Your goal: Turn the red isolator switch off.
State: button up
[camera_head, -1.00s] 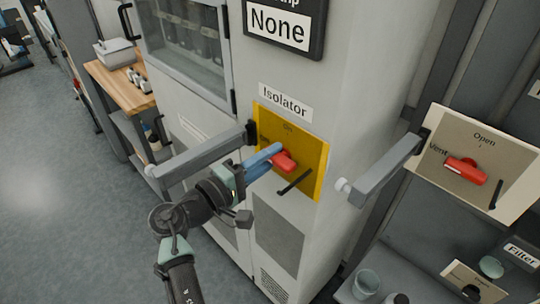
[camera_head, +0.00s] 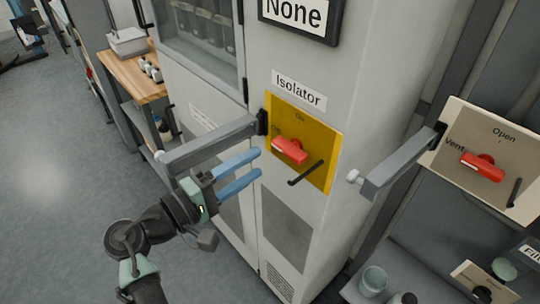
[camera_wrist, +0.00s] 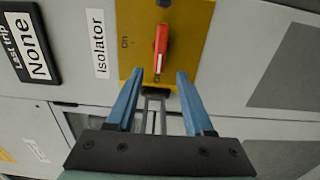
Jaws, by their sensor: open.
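The red isolator switch (camera_head: 290,151) sits on a yellow plate (camera_head: 326,150) under the "Isolator" label. Its handle lies roughly level, its end pointing left, a quarter turn from the "On" mark above. A mark near its left end is too small to read surely. In the wrist view the red handle (camera_wrist: 160,48) points down the picture, with "On" off to its left side. My gripper (camera_head: 258,163) is open and empty, left of the handle and apart from it. Its blue fingers also show in the wrist view (camera_wrist: 160,73).
A grey bar (camera_head: 210,145) juts from the cabinet just left of the plate, close above my gripper. A black rod (camera_head: 306,173) sticks out at the plate's lower right. A second red switch (camera_head: 482,167), labelled Vent, and another grey bar (camera_head: 400,165) are at right.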

jog(key=shift+v, duration=2.35)
